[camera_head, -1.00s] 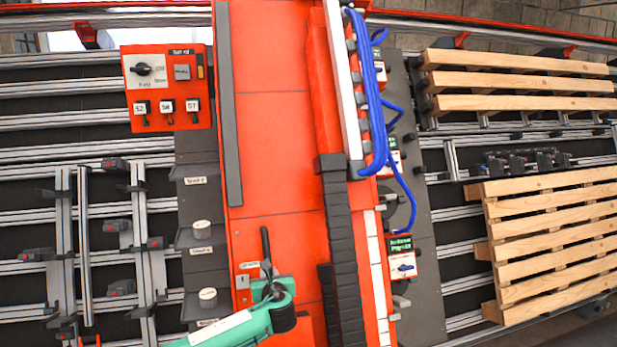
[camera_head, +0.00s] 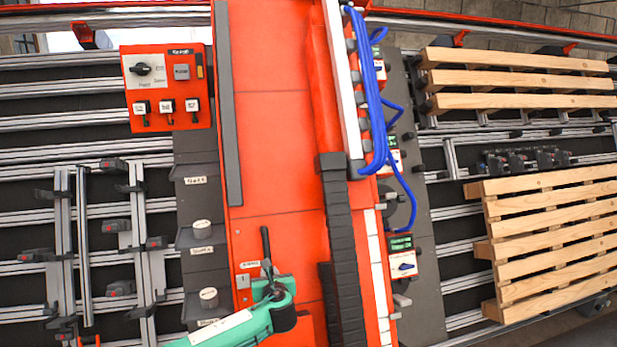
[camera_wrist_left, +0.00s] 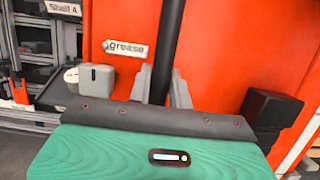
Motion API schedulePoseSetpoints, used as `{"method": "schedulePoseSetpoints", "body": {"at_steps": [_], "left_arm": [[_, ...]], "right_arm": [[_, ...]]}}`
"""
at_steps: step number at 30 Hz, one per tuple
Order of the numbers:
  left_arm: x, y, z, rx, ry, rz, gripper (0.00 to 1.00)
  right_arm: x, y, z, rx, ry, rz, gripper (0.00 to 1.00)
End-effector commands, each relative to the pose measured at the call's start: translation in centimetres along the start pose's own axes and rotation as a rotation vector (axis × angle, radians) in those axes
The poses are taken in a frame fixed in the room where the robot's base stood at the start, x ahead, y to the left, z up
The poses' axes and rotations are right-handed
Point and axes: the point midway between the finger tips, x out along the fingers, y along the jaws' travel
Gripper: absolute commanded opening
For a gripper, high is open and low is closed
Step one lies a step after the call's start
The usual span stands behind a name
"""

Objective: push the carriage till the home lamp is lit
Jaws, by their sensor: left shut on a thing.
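The carriage (camera_head: 276,150) is a long red gantry body running up the middle of the head view. My left gripper (camera_head: 270,280) is at its lower left part, shut on a dark upright lever (camera_head: 265,243). In the left wrist view the gripper's grey fingers (camera_wrist_left: 162,85) close around the dark rod (camera_wrist_left: 168,40), beside a "grease" label (camera_wrist_left: 126,49) on the red surface. A red control panel (camera_head: 190,118) with a black knob and several small square switches is at the upper left. I cannot tell which part is the home lamp or whether it is lit. My right gripper is out of view.
Wooden pallets (camera_head: 560,228) lie on rails at the right. Blue hoses (camera_head: 378,110) run along the carriage's right side. Small modules with displays (camera_head: 401,243) stand beside it. Metal rails and clamps (camera_head: 145,240) fill the left, with grey shelf steps (camera_head: 196,235) next to the carriage.

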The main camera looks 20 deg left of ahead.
Motion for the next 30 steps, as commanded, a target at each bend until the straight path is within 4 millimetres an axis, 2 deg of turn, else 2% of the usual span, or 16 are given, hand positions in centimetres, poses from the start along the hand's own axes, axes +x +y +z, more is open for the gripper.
{"method": "schedulePoseSetpoints", "body": {"at_steps": [1,18,30], "left_arm": [[0.2,0.6,-0.2,0.005,0.002,0.014,0.00],[0.3,1.9,-0.3,0.007,0.004,0.018,0.00],[0.2,2.2,-0.3,0.006,0.003,0.015,0.00]], "right_arm": [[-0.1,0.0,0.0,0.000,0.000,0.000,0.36],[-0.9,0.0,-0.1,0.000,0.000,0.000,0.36],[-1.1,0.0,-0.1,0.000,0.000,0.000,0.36]]}}
